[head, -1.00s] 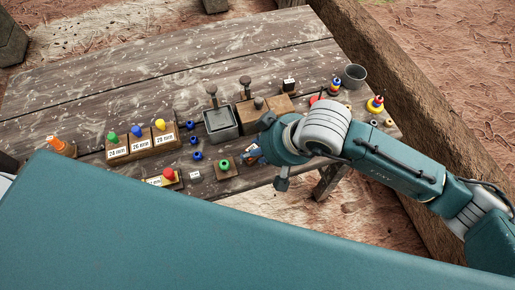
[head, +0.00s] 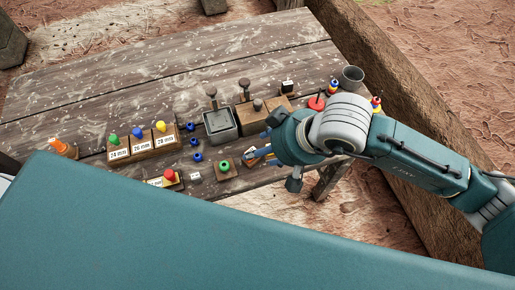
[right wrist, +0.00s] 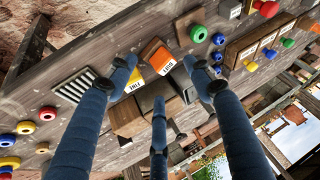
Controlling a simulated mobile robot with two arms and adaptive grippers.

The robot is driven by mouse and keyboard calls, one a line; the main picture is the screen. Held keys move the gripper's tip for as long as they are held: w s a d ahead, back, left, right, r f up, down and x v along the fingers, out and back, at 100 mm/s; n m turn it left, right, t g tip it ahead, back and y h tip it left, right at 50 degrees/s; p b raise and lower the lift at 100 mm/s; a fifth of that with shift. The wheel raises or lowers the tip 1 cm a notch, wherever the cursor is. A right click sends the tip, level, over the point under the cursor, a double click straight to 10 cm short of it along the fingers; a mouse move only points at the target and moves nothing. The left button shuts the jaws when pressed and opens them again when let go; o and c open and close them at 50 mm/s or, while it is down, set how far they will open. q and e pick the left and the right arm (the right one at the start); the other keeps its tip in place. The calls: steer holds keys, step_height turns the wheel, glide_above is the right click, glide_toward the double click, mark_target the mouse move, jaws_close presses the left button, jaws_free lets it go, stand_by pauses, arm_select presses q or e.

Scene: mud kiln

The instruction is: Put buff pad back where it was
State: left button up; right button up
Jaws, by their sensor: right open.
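In the right wrist view an orange block (right wrist: 157,56) and a yellow block (right wrist: 134,83) with small labels lie between and just beyond my fingers. I cannot read the labels, so I cannot tell which thing is the buff pad. My right gripper (right wrist: 160,70) is open, its blue fingers spread, with nothing visibly held. In the head view my right gripper (head: 268,147) is low over the table's front edge, right of the green ring piece. Its wrist hides part of the table there. My left gripper is not in view.
On the wooden table (head: 120,80) stand a metal box (head: 220,124), labelled blocks with coloured knobs (head: 140,144), blue rings (head: 194,141), a red disc (head: 317,103) and a grey cup (head: 352,77). A slotted grey piece (right wrist: 73,86) lies left of my fingers. The table's back left is clear.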

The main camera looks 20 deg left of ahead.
steer(key=v, duration=0.7)
steer(key=shift+p, duration=0.3)
